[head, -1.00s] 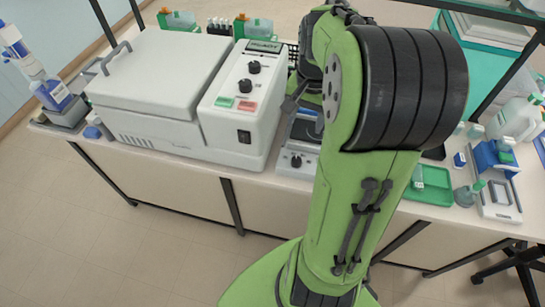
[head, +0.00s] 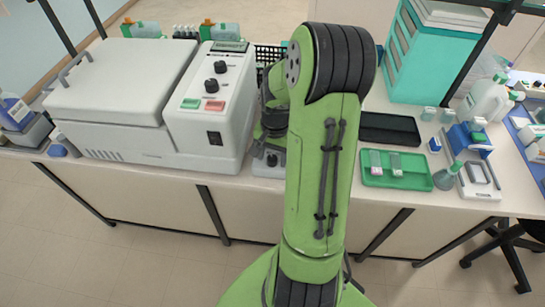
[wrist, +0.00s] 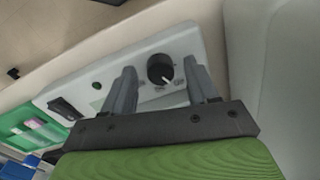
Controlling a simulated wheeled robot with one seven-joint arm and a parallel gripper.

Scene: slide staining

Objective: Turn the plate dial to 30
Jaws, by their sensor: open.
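The plate dial is a round black knob (wrist: 160,69) with a white pointer line, on the pale front panel (wrist: 205,45) of the small plate unit. In the wrist view the pointer slants down and right; the scale marks are too small to read. My gripper (wrist: 159,66) is open, with one grey finger on each side of the dial. Gaps show between fingers and knob; I cannot tell how far the fingertips reach over it. In the head view the dial (head: 272,160) shows on the plate unit (head: 262,169), which my arm partly hides.
A large white machine (head: 130,90) with knobs stands close on the left. A green tray (head: 412,181) with small items and a black tray (head: 390,128) lie to the right.

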